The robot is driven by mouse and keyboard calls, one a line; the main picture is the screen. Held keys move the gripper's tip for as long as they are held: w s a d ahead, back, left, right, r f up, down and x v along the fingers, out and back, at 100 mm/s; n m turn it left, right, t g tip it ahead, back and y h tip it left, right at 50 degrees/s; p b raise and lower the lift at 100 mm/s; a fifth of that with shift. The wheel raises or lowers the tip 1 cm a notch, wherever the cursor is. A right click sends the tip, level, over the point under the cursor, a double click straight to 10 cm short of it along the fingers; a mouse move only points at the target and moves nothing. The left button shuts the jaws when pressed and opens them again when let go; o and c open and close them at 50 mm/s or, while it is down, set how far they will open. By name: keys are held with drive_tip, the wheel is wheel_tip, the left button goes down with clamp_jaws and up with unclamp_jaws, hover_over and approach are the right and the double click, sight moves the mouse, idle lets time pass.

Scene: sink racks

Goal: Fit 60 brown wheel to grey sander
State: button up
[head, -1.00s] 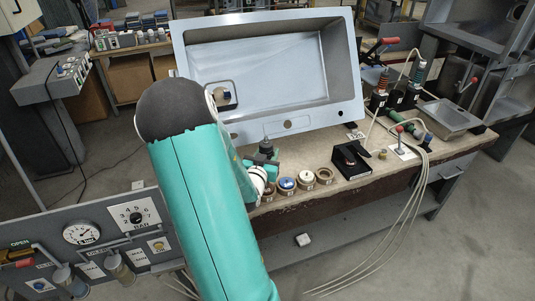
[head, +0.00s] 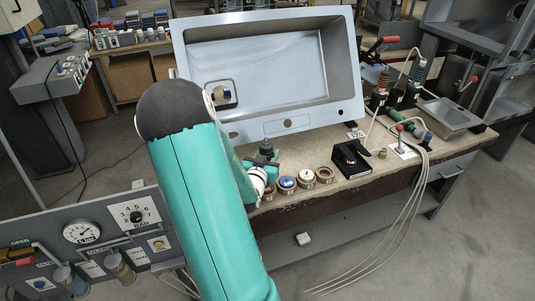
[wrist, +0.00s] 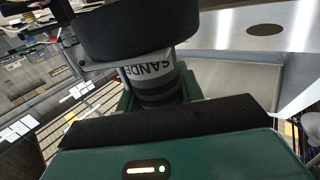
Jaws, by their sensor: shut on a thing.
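My gripper (head: 266,162) is at the near left of the bench, in front of the steel sink and just behind the row of wheels. It is shut on the grey sander (wrist: 150,70), which has a grey body, dark bands, a "SANDE…" label and a wide black head. In the head view only the sander's dark top (head: 265,147) shows above my gripper.
A large tilted sink (head: 290,75) stands behind my gripper. A black stand (head: 350,160) is right of the wheels. Other tools with red (head: 381,82) and green (head: 420,68) coils, hoses and a metal tray (head: 450,117) fill the right end. A gauge panel (head: 95,240) is at lower left.

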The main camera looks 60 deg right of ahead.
drive_tip(key=shift+f, duration=0.85)
idle(0.5)
